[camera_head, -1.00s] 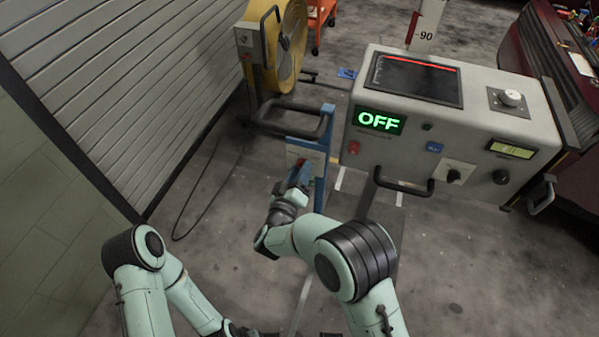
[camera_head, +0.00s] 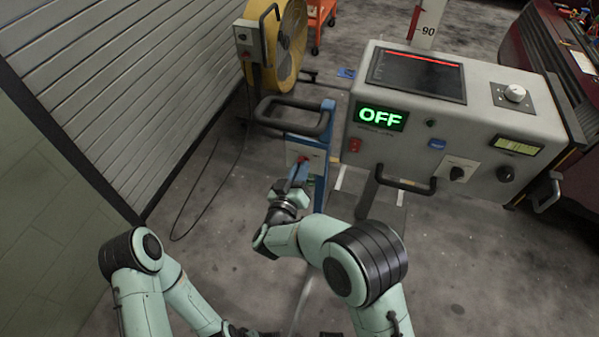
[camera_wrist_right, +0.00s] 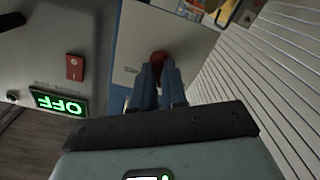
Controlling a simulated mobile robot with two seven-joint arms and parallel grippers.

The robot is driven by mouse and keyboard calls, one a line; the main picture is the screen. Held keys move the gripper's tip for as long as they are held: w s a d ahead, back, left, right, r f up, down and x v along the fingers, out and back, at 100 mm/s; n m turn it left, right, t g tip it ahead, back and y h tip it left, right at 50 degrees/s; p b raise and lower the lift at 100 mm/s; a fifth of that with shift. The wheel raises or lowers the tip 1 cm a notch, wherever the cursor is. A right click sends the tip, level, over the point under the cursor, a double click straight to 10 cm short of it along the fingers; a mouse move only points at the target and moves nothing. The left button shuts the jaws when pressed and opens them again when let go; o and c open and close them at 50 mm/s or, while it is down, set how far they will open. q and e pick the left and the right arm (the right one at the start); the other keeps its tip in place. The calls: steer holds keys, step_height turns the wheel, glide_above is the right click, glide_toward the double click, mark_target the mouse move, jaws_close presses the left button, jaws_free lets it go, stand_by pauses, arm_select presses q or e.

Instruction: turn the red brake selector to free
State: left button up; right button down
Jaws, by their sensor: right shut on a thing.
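The red brake selector (camera_wrist_right: 158,58) is a small red knob on a pale plate (camera_wrist_right: 190,35) in the right wrist view. In the head view the selector (camera_head: 304,158) shows as a bit of red on the plate of the blue stand (camera_head: 322,172). My right gripper (camera_head: 300,170) reaches it from the front, and its blue fingers (camera_wrist_right: 158,75) are shut on the selector. The fingers hide most of the knob, and I cannot read its setting. My left arm is at the lower left of the head view; its gripper is not visible.
A grey console (camera_head: 400,150) with a green OFF display (camera_head: 380,117) stands right of the blue stand. A black handle (camera_head: 290,115) tops the stand. A cable lies on the floor.

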arm_select(q)
steer(key=w+a+f+t+y+b, duration=0.1)
steer(key=w+a+f+t+b, duration=0.2)
steer(key=w+f+b, duration=0.6)
steer(key=shift+w+a+f+n+t+y, duration=0.3)
steer(key=shift+w+a+f, duration=0.05)
steer(key=shift+w+a, duration=0.4)
arm_select(e)
steer(key=shift+s+d+m, duration=0.1)
steer(key=shift+m, duration=7.4)
steer(key=c, duration=1.2)
jaws_free()
steer(key=shift+o, duration=0.2)
steer(key=shift+s, duration=0.1)
